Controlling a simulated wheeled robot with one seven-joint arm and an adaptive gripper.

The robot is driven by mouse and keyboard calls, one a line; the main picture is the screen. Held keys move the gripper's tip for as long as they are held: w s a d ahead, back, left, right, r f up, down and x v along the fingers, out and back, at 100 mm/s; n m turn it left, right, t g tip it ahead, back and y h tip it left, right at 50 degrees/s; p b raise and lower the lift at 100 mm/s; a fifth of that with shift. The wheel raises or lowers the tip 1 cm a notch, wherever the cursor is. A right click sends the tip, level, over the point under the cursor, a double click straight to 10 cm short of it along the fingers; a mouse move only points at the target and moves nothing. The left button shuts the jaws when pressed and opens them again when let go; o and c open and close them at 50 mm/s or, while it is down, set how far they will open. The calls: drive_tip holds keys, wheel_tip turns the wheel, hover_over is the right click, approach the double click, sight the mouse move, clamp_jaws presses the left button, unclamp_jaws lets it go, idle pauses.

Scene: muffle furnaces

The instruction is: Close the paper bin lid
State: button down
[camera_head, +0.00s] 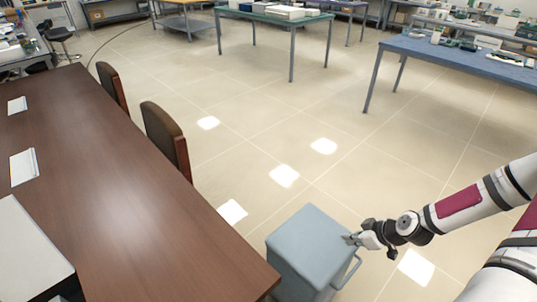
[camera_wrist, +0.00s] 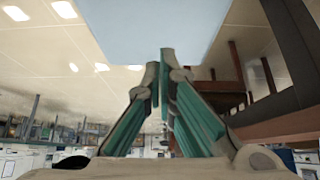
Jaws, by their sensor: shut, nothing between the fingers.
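The paper bin (camera_head: 300,275) is a blue-grey box on the floor beside the long table. Its flat lid (camera_head: 308,236) appears to lie down over the top; I cannot tell whether any gap is left under it. A bar-like handle (camera_head: 352,272) sticks out at the bin's right side. My gripper (camera_head: 351,239) is shut and empty at the lid's right edge; I cannot tell if it touches. In the wrist view my gripper (camera_wrist: 159,75) has its fingers together, just short of a pale blue panel of the bin (camera_wrist: 150,30).
A long brown table (camera_head: 120,190) runs along the left, close to the bin, with chairs (camera_head: 166,138) at its side. Blue (camera_head: 460,58) and green (camera_head: 275,17) workbenches stand farther back. The tiled floor (camera_head: 260,110) between is clear.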

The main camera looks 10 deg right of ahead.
drive_tip(key=b, duration=0.1)
hover_over(350, 276)
wheel_tip(350, 276, down, 7)
drive_tip(key=f+b, duration=0.1)
drive_tip(key=f, duration=0.2)
drive_tip(key=s+f+b, duration=0.1)
drive_tip(key=f+b, duration=0.1)
drive_tip(key=f, duration=0.2)
drive_tip(key=s+d+f+b, duration=0.1)
drive_tip(key=f, duration=0.2)
drive_tip(key=shift+d+f, duration=0.1)
drive_tip(key=shift+f, duration=0.1)
drive_tip(key=shift+s+f+b, duration=0.2)
drive_tip(key=shift+f+b, duration=0.3)
drive_tip(key=shift+f, duration=0.3)
drive_tip(key=shift+r, duration=0.1)
